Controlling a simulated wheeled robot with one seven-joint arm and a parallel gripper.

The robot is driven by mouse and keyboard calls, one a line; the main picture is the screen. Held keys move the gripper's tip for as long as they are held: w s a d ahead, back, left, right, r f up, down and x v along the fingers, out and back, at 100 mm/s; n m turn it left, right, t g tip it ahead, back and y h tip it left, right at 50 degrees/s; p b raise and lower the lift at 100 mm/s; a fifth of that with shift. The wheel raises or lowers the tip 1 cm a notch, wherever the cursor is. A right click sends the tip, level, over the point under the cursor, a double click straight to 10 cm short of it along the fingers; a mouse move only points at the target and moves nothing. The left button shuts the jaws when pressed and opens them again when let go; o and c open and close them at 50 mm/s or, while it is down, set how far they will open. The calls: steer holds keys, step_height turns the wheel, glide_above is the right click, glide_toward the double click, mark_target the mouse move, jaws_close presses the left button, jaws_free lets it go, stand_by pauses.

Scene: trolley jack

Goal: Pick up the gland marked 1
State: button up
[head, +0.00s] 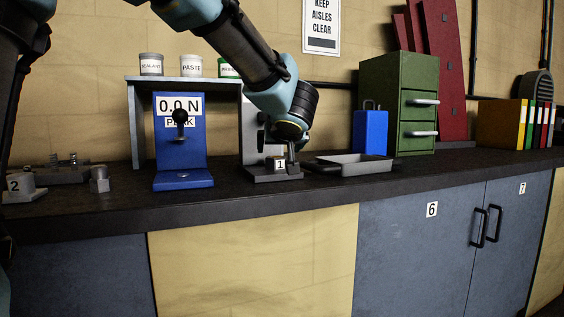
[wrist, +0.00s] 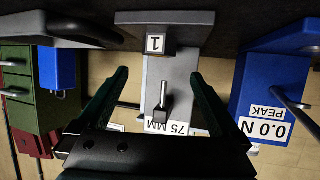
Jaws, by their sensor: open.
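The gland marked 1 (head: 279,163) is a small dark block with a white "1" label, on the grey base of a gauge stand (head: 252,120). In the wrist view, which is upside down, the gland (wrist: 155,44) is near the top centre, in front of the stand's upright plate. My gripper (wrist: 158,76) is open and empty, its two fingers spread with the gland beyond and between their tips. In the head view my gripper (head: 291,152) is close by the gland and partly hides the stand. Whether they touch cannot be told.
A blue force gauge (head: 181,130) stands left of the stand. A grey tray (head: 352,166) lies to the right, before a blue can (head: 370,133) and green drawers (head: 398,105). The piece marked 2 (head: 20,186) is far left. A silver plunger (wrist: 162,100) hangs on the stand.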

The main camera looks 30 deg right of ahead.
mark_target(276, 163)
steer(key=b+x, duration=0.1)
steer(key=x, duration=0.5)
steer(key=shift+w+d+r, duration=0.1)
steer(key=shift+d, duration=0.15)
steer(key=b+x, duration=0.1)
steer(key=x, duration=0.3)
steer(key=shift+f+b, duration=0.25)
steer(key=shift+b, duration=0.1)
steer(key=shift+w+d+f, duration=0.1)
steer(key=shift+w+d, duration=0.1)
steer(key=shift+w, duration=0.3)
steer(key=shift+c, duration=0.4)
jaws_close()
